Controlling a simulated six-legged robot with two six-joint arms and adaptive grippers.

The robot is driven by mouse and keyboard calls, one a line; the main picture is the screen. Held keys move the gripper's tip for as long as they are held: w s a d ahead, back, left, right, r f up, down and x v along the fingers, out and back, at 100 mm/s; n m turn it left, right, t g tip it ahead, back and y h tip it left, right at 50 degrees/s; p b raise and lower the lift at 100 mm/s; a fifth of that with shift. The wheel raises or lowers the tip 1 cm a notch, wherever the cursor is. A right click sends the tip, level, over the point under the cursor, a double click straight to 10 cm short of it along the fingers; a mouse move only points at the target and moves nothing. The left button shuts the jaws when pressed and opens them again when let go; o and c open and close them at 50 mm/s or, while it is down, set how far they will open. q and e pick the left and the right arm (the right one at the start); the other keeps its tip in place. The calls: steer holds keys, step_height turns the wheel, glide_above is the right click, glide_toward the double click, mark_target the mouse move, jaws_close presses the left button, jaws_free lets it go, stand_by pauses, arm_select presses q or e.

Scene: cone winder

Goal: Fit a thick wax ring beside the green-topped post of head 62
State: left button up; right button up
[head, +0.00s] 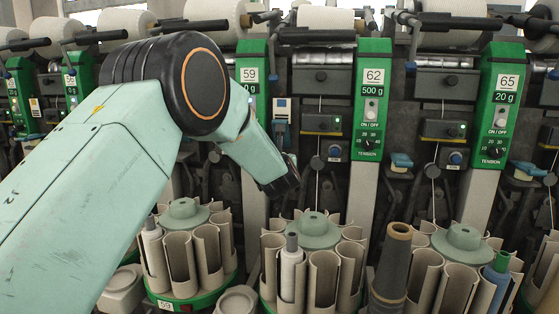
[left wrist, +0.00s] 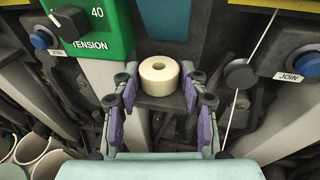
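In the left wrist view a thick cream wax ring (left wrist: 160,75) with a central hole lies on a small dark support (left wrist: 160,103). My left gripper (left wrist: 162,80) has a fingertip on either side of the ring, with narrow gaps showing; it looks open. A green TENSION panel (left wrist: 95,30) stands to the left; its number is out of frame. In the head view my left gripper (head: 287,182) points down, right of the post of head 59 (head: 250,75). The green-topped post of head 62 (head: 371,95) is farther right. The ring is hidden there. My right gripper is not in view.
Blue JOIN buttons (left wrist: 308,62) flank the gripper, and a thread runs at its right. Below stand carousels of cream tubes (head: 325,275), some with bobbins, and a dark cone (head: 393,265). The green post of head 65 (head: 500,100) is at the right.

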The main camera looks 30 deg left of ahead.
arm_select(q)
steer(key=shift+o, duration=1.3)
steer(key=shift+s+r, duration=0.1)
steer(key=shift+r, duration=0.05)
steer(key=shift+r+p, duration=0.2)
steer(key=shift+p, duration=0.15)
steer(key=v, duration=1.2)
steer(key=shift+p, duration=0.3)
steer(key=shift+d+f, duration=0.1)
